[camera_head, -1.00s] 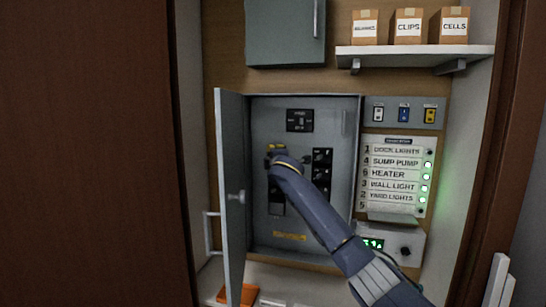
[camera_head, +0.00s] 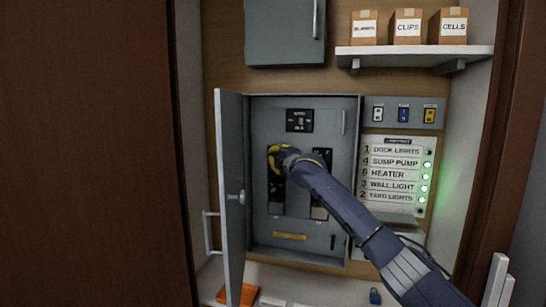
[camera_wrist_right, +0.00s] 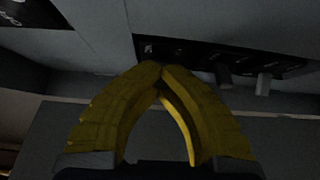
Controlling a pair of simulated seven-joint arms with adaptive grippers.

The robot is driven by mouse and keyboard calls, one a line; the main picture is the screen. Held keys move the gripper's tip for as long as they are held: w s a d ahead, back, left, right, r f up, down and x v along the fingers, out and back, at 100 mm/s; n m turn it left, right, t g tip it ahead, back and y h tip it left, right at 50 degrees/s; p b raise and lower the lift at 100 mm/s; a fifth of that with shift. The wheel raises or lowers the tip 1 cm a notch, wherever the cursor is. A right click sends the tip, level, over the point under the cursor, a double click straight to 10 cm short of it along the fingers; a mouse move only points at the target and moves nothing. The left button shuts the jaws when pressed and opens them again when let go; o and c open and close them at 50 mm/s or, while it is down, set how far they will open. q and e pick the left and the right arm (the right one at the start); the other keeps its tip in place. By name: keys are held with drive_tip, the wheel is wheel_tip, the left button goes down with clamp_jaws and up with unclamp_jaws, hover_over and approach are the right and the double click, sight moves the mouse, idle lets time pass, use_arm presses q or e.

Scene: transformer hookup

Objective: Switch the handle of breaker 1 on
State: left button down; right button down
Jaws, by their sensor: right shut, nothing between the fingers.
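The open grey breaker panel (camera_head: 290,225) holds a left and a right column of black breakers. My right gripper (camera_head: 275,155) has yellow fingers and is at the top of the left breaker column (camera_head: 276,192), covering the breaker there. In the wrist view its fingers (camera_wrist_right: 160,72) are shut with nothing between them, tips close to a black breaker strip (camera_wrist_right: 190,52). Two small handles (camera_wrist_right: 223,76) stick out to the right of the tips. I cannot tell whether the tips touch a handle, or which breaker is number 1. My left gripper is out of view.
The panel door (camera_head: 231,200) stands open on the left. A label board (camera_head: 394,175) at right lists "1 Dock Lights" with a dark lamp; several lamps below glow green. A blue padlock (camera_head: 375,296) and an orange item (camera_head: 238,295) lie on the bottom ledge.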

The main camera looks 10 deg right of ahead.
drive_tip(key=shift+d+n+y, duration=0.4)
drive_tip(key=shift+d+y, duration=0.1)
drive_tip(key=shift+y, duration=0.1)
drive_tip(key=c, duration=1.8)
unclamp_jaws()
drive_tip(key=o, duration=0.4)
drive_tip(key=shift+f, duration=0.1)
drive_tip(key=shift+a, duration=0.15)
drive_tip(key=shift+s, duration=0.35)
drive_tip(key=v, duration=1.1)
drive_tip(key=shift+s+d+r, duration=0.15)
drive_tip(key=shift+d+r, duration=0.05)
drive_tip(key=shift+r, duration=0.1)
drive_tip(key=shift+f, duration=0.15)
